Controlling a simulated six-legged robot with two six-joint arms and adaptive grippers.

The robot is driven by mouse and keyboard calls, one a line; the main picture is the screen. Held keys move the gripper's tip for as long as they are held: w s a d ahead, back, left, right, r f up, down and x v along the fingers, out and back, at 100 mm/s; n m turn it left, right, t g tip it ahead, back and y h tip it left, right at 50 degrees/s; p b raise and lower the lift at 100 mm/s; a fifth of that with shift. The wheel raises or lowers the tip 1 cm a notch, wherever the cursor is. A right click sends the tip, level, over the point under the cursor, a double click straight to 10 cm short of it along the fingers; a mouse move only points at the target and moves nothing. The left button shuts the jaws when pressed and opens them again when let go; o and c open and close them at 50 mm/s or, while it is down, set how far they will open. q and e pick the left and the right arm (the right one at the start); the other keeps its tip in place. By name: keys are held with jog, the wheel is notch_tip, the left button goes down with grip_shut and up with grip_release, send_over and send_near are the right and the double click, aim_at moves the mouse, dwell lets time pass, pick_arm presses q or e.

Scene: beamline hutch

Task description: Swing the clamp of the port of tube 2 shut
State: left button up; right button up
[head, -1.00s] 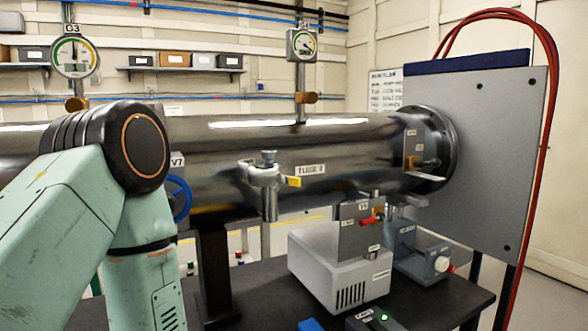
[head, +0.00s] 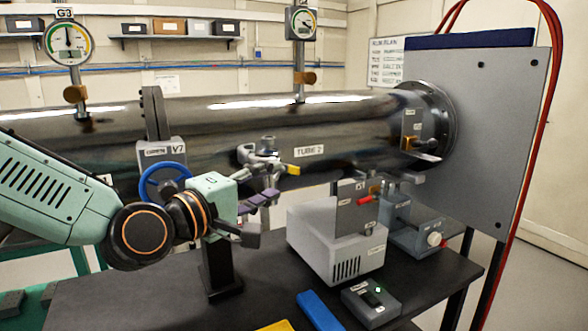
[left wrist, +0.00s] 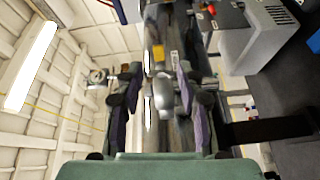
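Tube 2 (head: 311,151) is a long dark metal tube across the head view, with a "TUBE 2" label. A silvery clamp (head: 262,156) sits at the port on its near side, with a yellow tab (head: 293,169) sticking out to the right. My left gripper (head: 262,197), with purple finger pads, is just below the clamp and partly hides the port's lower pipe. In the left wrist view its fingers are apart, with the metal clamp (left wrist: 163,91) seen between them. I cannot tell whether they touch it. My right gripper is not in view.
A blue handwheel (head: 165,182) by the V7 valve is close to my left wrist. A grey box unit (head: 335,244) stands right of the gripper on the black table (head: 150,300). A blue bar (head: 320,311) and small control box (head: 370,302) lie in front.

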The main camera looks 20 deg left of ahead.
aim_at(294, 171)
pick_arm(q)
jog(key=w, duration=0.1)
jog(key=w+d+n, duration=0.1)
jog(key=w, duration=0.1)
jog(key=shift+w+b, duration=0.1)
jog(key=shift+b, duration=0.25)
jog(key=shift+x, duration=2.4)
jog(key=shift+r, duration=0.1)
grip_shut()
